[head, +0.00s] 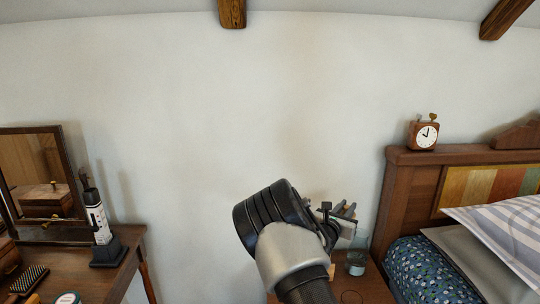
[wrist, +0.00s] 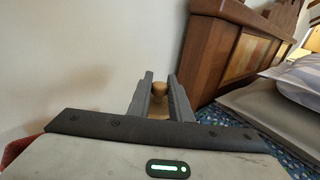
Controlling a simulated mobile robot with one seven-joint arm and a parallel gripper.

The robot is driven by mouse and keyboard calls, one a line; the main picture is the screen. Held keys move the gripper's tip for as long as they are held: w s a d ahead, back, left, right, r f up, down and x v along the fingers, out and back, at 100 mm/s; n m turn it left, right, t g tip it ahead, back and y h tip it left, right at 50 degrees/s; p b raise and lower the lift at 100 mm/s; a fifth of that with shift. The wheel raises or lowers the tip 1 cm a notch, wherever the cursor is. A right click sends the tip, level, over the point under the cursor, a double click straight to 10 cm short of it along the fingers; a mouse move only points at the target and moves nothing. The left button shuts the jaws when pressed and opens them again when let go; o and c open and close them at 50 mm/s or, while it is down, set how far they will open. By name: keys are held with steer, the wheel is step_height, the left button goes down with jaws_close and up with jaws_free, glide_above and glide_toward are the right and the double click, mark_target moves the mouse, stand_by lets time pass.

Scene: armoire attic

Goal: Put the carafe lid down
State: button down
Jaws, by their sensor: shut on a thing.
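My gripper (head: 344,210) is held in the air above the bedside table, in front of the wall. In the wrist view my gripper (wrist: 160,77) has its two fingers on either side of the carafe lid (wrist: 158,89), a light tan piece with a rounded knob, and is shut on it. The lower part of the lid is hidden by the gripper body. In the head view the lid cannot be made out behind the fingers. A clear glass vessel (head: 357,254), probably the carafe, stands on the bedside table (head: 376,291) just right of and below my gripper.
A wooden bed (head: 402,190) with pillows and blue floral bedding is close on the right. An alarm clock (head: 424,134) stands on its headboard. At left, a wooden dresser (head: 118,272) holds a mirror, a lighthouse figure (head: 97,220) and a brush. A small tan object (head: 331,270) shows beside my arm.

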steer(key=s+a+r+m+g+h, duration=0.1)
steer(key=s+a, duration=0.4)
steer(key=s, duration=0.4)
steer(key=s+a+m+g+h, duration=0.1)
steer(key=s+a, duration=0.3)
steer(key=s, duration=0.5)
steer(key=s+a+r+m+g+h, duration=0.1)
steer(key=s+a+h, duration=0.1)
steer(key=s+a, duration=0.45)
step_height(320, 180, up, 14)
steer(key=s+d+n+t+y+p, duration=0.1)
steer(key=n+t+y+p, duration=0.3)
steer(key=p, duration=1.6)
steer(key=shift+s+d+f+y+p, duration=0.2)
steer(key=shift+s+f+y+p, duration=0.1)
steer(key=shift+s+y, duration=0.4)
steer(key=shift+w, duration=0.1)
